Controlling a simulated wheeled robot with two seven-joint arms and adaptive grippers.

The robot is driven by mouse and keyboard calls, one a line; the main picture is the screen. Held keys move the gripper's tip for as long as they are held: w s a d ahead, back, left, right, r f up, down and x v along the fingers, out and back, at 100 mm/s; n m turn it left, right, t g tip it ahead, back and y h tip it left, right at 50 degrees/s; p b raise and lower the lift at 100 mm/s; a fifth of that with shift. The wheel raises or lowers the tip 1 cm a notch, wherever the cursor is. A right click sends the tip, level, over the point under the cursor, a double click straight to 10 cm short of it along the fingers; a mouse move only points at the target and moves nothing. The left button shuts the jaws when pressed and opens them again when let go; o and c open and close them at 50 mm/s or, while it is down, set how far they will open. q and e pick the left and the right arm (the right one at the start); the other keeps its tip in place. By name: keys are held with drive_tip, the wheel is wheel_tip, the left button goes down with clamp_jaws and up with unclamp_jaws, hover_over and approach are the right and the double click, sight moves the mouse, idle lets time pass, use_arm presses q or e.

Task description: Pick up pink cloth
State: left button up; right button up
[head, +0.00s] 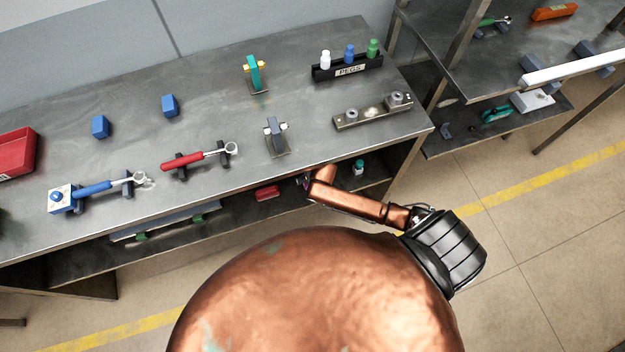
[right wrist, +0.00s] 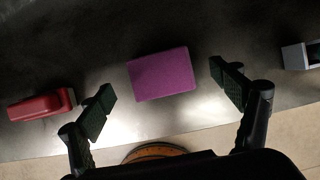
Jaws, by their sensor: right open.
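The pink cloth (right wrist: 161,75) shows in the right wrist view as a flat, purple-pink rectangle lying on a dark metal shelf. My right gripper (right wrist: 164,90) is open and empty, with one finger to the left and one to the right of the cloth in the picture. The fingers appear apart from it; their height above it is hard to judge. In the head view my right arm reaches under the workbench top to the lower shelf, and its gripper is largely hidden there. The cloth is not clearly visible in the head view. My left gripper is not in view.
A red object (right wrist: 40,104) lies left of the cloth, and a grey box-like object (right wrist: 299,56) lies to its right. Shelf around the cloth is clear.

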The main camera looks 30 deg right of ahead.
drive_tip(key=b+x, duration=0.1)
drive_tip(key=x, duration=0.2)
drive_tip(key=shift+w+d+f, duration=0.1)
drive_tip(key=shift+w, duration=0.15)
drive_tip(key=shift+c, duration=0.7)
drive_tip(key=c, duration=1.1)
